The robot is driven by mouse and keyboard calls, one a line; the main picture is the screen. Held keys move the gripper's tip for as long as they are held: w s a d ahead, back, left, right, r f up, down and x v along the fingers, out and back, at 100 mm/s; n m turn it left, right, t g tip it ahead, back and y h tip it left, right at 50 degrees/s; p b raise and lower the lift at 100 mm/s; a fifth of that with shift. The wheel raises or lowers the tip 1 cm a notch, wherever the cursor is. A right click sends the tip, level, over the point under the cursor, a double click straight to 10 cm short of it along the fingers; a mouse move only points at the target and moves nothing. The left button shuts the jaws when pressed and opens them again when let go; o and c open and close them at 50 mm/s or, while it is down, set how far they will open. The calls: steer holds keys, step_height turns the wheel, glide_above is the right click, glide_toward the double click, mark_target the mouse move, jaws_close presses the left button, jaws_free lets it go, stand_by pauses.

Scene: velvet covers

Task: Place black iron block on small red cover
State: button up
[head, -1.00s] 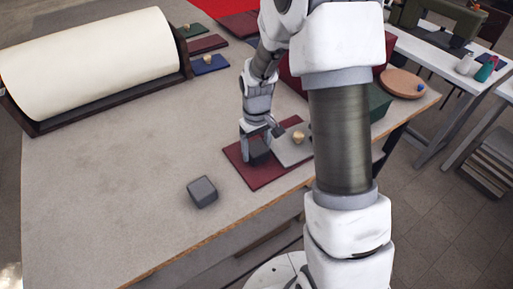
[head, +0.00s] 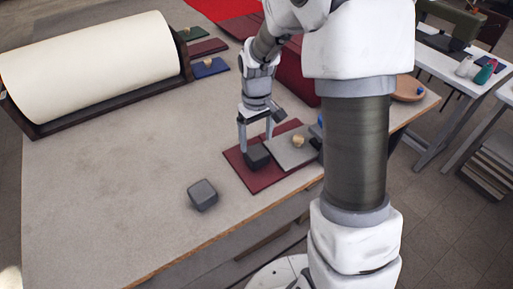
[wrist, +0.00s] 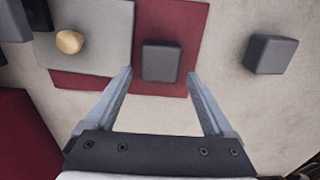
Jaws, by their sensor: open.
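A dark block (head: 258,157) rests on a dark red cover (head: 266,183) near the table's front edge. It also shows in the wrist view (wrist: 161,61), flat on the red cover (wrist: 186,20). My gripper (head: 256,143) is open and empty just above this block. In the wrist view, my gripper's (wrist: 160,73) two fingers spread wide on either side of the block, apart from it. A second, similar dark block (head: 202,194) lies on bare table to the left; the wrist view shows it at right (wrist: 271,54). I cannot tell by looks which block is iron.
A grey cover (head: 287,152) with a round wooden weight (head: 298,141) overlaps the red cover. A large cream roll (head: 95,65) lies in a dark stand at the back left. Small green, red and blue covers (head: 209,68) lie beside it. The left table is mostly clear.

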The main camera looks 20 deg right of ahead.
mark_target(257, 151)
steer(key=s+r+m+t, duration=0.1)
steer(key=s+r, duration=0.3)
steer(key=r, duration=0.4)
steer(key=s+r+t, duration=0.1)
steer(key=s+r, duration=0.3)
steer(key=r, duration=0.4)
steer(key=s+r+m+t, duration=0.2)
steer(key=s+r+t, duration=0.1)
steer(key=s, duration=0.9)
steer(key=shift+s+r+m+t, duration=0.25)
steer(key=shift+r+m+t, duration=0.05)
